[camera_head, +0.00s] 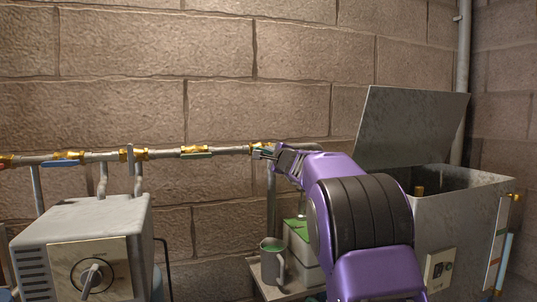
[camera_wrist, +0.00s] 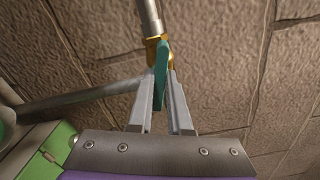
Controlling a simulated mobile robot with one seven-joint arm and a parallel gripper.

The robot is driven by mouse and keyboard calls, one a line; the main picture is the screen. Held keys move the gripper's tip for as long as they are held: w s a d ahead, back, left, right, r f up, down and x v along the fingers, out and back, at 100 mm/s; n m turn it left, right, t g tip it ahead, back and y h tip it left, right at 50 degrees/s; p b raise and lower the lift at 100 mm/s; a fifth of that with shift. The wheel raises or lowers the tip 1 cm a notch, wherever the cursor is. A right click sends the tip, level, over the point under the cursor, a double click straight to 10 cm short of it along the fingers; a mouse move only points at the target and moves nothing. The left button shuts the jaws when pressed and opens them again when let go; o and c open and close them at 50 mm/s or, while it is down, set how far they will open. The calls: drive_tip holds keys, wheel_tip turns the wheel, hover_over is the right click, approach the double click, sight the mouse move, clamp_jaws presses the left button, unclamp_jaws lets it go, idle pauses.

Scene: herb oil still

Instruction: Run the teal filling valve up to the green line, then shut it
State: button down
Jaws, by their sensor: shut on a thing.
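The teal filling valve's lever (camera_wrist: 161,72) shows in the wrist view, below a brass fitting (camera_wrist: 152,48) on a grey pipe. My gripper (camera_wrist: 161,85) has its two fingers on either side of the lever and is shut on it. In the head view my gripper (camera_head: 267,152) is at the right end of the wall pipe, and the lever is mostly hidden there. A gauge with a pale scale (camera_head: 496,258) and a blue tube (camera_head: 506,262) is on the right side of the open metal tank (camera_head: 464,222). Its green line is too small to place surely.
The wall pipe (camera_head: 225,152) carries other brass valves, one with a blue lever (camera_head: 62,163). A grey box with a dial (camera_head: 93,276) stands at left. A cup (camera_head: 272,266) and a green-topped container (camera_head: 301,252) stand below my gripper. The tank's raised lid (camera_head: 412,128) is right of my arm.

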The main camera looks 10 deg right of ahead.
drive_tip(key=m+b, duration=0.1)
drive_tip(key=m, duration=0.2)
drive_tip(key=shift+d+m, duration=0.1)
drive_tip(key=shift+m, duration=0.2)
drive_tip(key=m, duration=0.3)
drive_tip(key=shift+m, duration=0.3)
drive_tip(key=m, duration=0.3)
drive_tip(key=shift+m, duration=2.1)
drive_tip(key=c, duration=0.8)
unclamp_jaws()
drive_tip(key=shift+c, duration=0.2)
